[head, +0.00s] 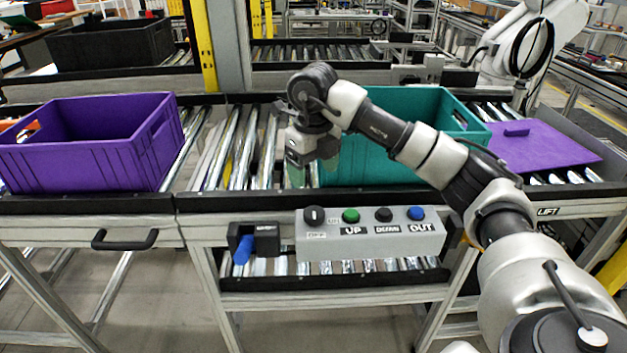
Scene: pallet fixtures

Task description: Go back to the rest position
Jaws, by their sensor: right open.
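My right gripper (297,174) hangs over the roller conveyor, just left of the teal crate (370,165). It points down and is open, with nothing seen between its fingers. My right arm comes in from the lower right and crosses in front of the teal crate, hiding part of its front and rim. My left gripper is not in view.
A purple crate (95,150) stands on the conveyor at the left. A purple lid (530,146) lies on the rollers at the right. A control box (370,240) with knobs and buttons is mounted at the front. Bare rollers (235,150) lie between the crates.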

